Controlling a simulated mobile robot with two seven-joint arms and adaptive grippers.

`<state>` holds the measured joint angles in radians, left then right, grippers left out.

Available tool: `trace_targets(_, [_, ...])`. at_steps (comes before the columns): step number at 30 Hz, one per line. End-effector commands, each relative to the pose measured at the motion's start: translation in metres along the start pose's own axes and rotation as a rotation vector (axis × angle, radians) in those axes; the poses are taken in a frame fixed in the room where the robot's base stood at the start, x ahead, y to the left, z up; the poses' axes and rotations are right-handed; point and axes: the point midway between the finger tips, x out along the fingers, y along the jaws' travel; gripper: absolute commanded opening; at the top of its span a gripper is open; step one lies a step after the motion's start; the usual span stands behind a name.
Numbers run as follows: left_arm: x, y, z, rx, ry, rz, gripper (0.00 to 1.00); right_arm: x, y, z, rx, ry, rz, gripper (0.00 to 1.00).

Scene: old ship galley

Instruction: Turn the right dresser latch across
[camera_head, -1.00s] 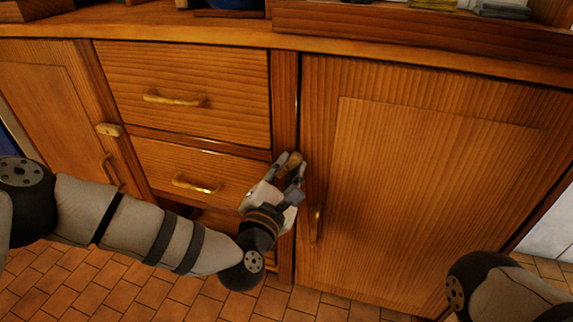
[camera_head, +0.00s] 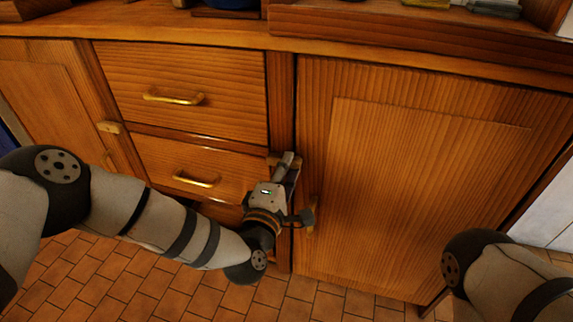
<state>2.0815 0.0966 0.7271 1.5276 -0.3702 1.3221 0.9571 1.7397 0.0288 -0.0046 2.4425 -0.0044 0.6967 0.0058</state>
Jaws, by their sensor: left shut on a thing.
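The right dresser latch (camera_head: 274,158) is a small wooden piece on the post between the drawers and the right door (camera_head: 430,180). It lies roughly level, and its middle is hidden by my left gripper (camera_head: 287,164). The left gripper is shut on the latch, its fingers pointing up at the post. The right door is closed, with a brass handle (camera_head: 311,215) just right of and below the gripper. My right gripper is out of view; only part of the right arm shows at the lower right.
A left latch (camera_head: 110,127) sits level beside the left door (camera_head: 45,95). The worktop edge (camera_head: 180,30) runs above. The tiled floor (camera_head: 110,285) is clear.

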Motion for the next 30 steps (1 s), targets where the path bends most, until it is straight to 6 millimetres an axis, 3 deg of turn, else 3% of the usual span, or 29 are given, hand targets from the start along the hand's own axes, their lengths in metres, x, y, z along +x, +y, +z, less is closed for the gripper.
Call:
trace_targets(23, [-0.0003,-0.0020,-0.0013,0.086,0.003,-0.002,0.00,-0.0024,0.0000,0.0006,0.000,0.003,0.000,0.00])
trace_targets(24, [-0.0003,-0.0020,-0.0013,0.086,0.003,-0.002,0.29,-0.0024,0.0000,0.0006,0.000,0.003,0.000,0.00])
trace_targets(25, [-0.0003,-0.0019,-0.0012,0.086,0.003,-0.002,0.36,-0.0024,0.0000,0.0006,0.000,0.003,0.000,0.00])
trace_targets(26, [-0.0002,-0.0019,-0.0012,0.086,0.002,-0.002,0.40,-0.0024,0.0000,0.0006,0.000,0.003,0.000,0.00])
trace_targets(30, [-0.0001,-0.0015,-0.0007,0.084,0.002,-0.001,0.40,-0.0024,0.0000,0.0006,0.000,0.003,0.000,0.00])
